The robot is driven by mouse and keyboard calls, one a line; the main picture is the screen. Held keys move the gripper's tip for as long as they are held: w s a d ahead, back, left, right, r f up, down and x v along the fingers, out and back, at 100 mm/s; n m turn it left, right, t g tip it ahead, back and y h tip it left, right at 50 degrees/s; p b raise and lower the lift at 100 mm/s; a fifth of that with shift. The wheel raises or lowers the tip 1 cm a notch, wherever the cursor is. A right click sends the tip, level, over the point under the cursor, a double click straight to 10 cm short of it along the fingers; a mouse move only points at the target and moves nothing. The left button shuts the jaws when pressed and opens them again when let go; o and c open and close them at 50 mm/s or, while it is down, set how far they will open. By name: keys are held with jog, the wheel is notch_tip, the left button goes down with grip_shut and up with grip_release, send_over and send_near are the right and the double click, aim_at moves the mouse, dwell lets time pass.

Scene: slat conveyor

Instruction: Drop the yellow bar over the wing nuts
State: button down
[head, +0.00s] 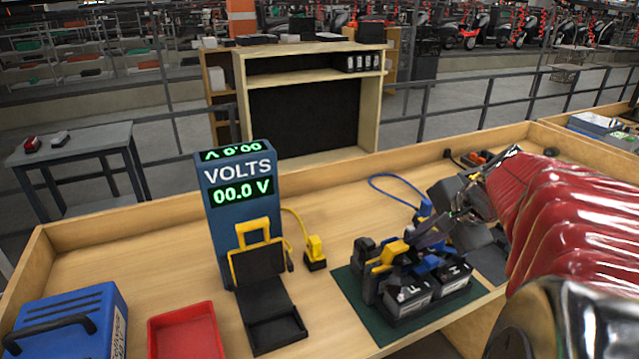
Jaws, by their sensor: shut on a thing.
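The yellow bar (389,254) is a short yellow piece at the upper left of a black holder with two grey, labelled blocks. My gripper (428,238) is over the back of this holder, its dark fingers at the bar's right end. It is shut and appears to hold the bar there, though the contact is small and partly hidden. Blue parts (431,263) sit on the holder to the right of the bar, below my gripper. I cannot make out clearly which of them are wing nuts.
The holder stands on a green mat (350,298). Left of it are a yellow plug (315,252), a black stand with a yellow frame (265,290), a blue volts display (240,190), a red tray (186,332) and a blue case (70,318). A blue cable (390,178) lies behind.

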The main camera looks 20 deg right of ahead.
jog(key=shift+f, duration=0.6)
jog(key=c, duration=1.7)
grip_release()
jog(key=v, duration=1.3)
jog(key=shift+s+r, duration=0.15)
jog(key=shift+r, duration=0.2)
